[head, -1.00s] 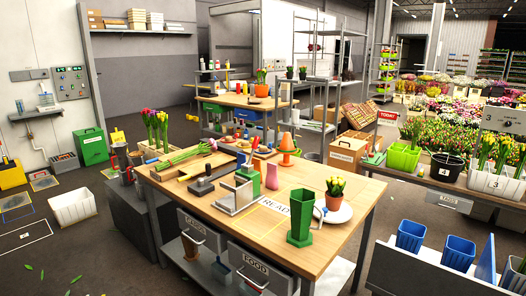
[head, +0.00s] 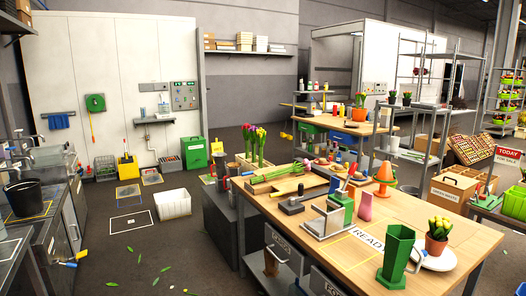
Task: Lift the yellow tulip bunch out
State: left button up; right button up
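A group of upright tulips (head: 254,144) with red, purple and some yellow heads stands in a wooden crate at the far left end of the wooden worktable (head: 462,255). The crate hides the stem bottoms. I cannot tell whether a separate yellow bunch is among them. Neither of my grippers is in view.
A tall green vase (head: 396,258) stands near the table's front edge.

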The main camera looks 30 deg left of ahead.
aim_at(261, 134)
jog(key=i+j, duration=0.15)
jog(key=j, duration=0.15)
jog(key=i+j+z, duration=0.1)
jog(key=j, duration=0.2)
jog(key=i+j, duration=0.2)
jog(key=i+j+z, duration=0.15)
jog(key=j, duration=0.3)
jog(key=i+j, duration=0.15)
jog(key=j, duration=0.15)
jog(key=i+j+z, duration=0.2)
jog(key=j+z, duration=0.25)
jog(key=j, duration=1.2)
jog(key=j+z, duration=0.45)
jog(key=j, duration=1.2)
